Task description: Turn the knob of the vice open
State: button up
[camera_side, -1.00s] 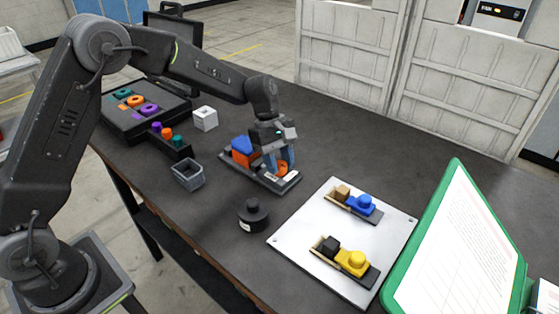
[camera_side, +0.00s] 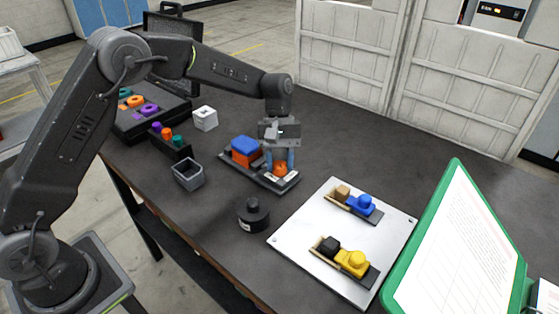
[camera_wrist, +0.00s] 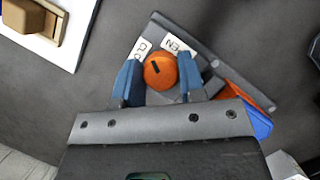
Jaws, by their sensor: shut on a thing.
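The vice has a dark base (camera_side: 238,174) on the table, with an orange and blue block (camera_side: 245,149) at its left end. Its orange knob (camera_side: 280,169) stands at the right end. The wrist view shows the round knob (camera_wrist: 160,71) from above, with a short black mark pointing obliquely. White labels (camera_wrist: 177,46) with letters lie on the base beside it; the lettering is partly hidden. My gripper (camera_side: 280,163) points down over the knob, shut on it, one blue finger on either side.
A white plate (camera_side: 318,213) with a blue-knobbed and a yellow-knobbed fixture lies to the right. A black weight-like cylinder (camera_side: 253,216), a grey bin (camera_side: 188,174) and a white cube (camera_side: 205,118) stand nearby. The table behind the vice is clear.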

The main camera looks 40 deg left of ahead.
jog(key=m+y, duration=0.1)
jog(key=m, duration=0.1)
jog(key=m+y, duration=0.1)
jog(key=m, duration=0.2)
jog(key=shift+m+g, duration=0.3)
jog(key=shift+g, duration=0.1)
jog(key=m+y, duration=0.2)
jog(key=m, duration=0.3)
jog(key=shift+m, duration=0.4)
jog(key=o, duration=0.9)
jog(key=shift+o, duration=0.2)
jog(key=shift+r, duration=0.1)
jog(key=v, duration=1.1)
jog(key=shift+w+d+r, duration=0.25)
jog(key=shift+d+r, duration=0.05)
